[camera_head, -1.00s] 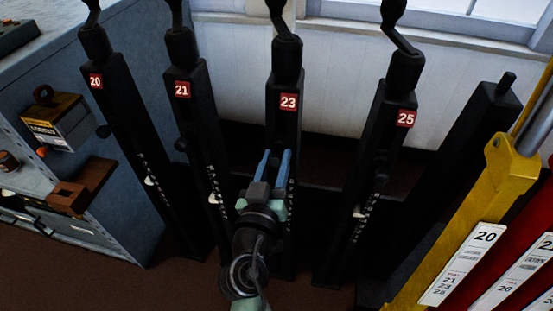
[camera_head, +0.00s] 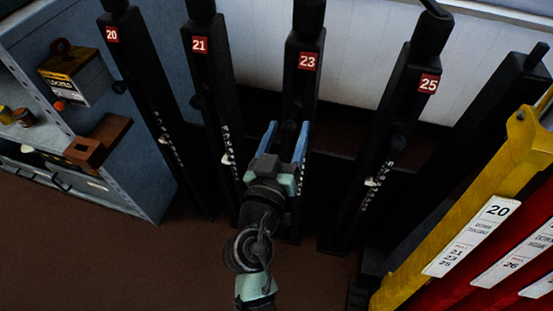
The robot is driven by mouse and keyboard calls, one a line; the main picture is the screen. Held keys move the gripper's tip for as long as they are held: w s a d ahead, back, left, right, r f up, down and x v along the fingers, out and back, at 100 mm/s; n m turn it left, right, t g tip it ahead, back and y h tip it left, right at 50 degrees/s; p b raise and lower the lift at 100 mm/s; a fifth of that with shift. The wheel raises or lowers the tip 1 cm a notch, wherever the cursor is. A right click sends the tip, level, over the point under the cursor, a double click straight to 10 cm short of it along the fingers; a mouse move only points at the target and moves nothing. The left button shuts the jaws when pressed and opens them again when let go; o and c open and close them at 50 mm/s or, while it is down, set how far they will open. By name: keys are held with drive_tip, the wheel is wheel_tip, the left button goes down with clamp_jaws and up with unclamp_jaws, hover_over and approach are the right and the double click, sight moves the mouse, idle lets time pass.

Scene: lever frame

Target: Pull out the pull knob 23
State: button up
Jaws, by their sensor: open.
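Pull knob 23 (camera_head: 289,130) is a small dark round knob on the black post (camera_head: 302,92) that carries the red 23 plate (camera_head: 307,61). My gripper (camera_head: 287,128) is open, with its two blue fingers pointing up the picture at that post. In this view the knob shows between the two fingertips; I cannot tell whether the fingers touch it or how far they are from it in depth. The lower part of post 23 is partly hidden by my gripper and wrist.
Similar black posts with knobs stand at both sides: 20 (camera_head: 147,100) and 21 (camera_head: 214,100) to the left, 25 (camera_head: 405,110) to the right. Yellow and red labelled levers (camera_head: 470,210) stand at the lower right. A grey cabinet (camera_head: 120,170) is at the left. Brown floor is clear in front.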

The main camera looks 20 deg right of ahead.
drive_tip(key=b+v, duration=0.1)
drive_tip(key=v, duration=1)
drive_tip(key=w+a+r+t+y, duration=0.2)
drive_tip(key=w+r+t, duration=0.1)
drive_tip(key=r, duration=1)
drive_tip(key=w+a+r+t+y, duration=0.2)
drive_tip(key=w+a+r+t, duration=0.15)
drive_tip(key=r, duration=0.95)
drive_tip(key=s+a+r+n+t+y+p, duration=0.1)
drive_tip(key=s+r+n+t+y, duration=0.2)
drive_tip(key=r, duration=0.8)
drive_tip(key=s+a+r+n+t+y+p, duration=0.1)
drive_tip(key=s+a+r+t+y, duration=0.15)
drive_tip(key=s+r, duration=0.55)
wheel_tip(320, 180, up, 28)
drive_tip(key=w+p, duration=0.3)
drive_tip(key=p, duration=2.3)
drive_tip(key=shift+d, duration=0.2)
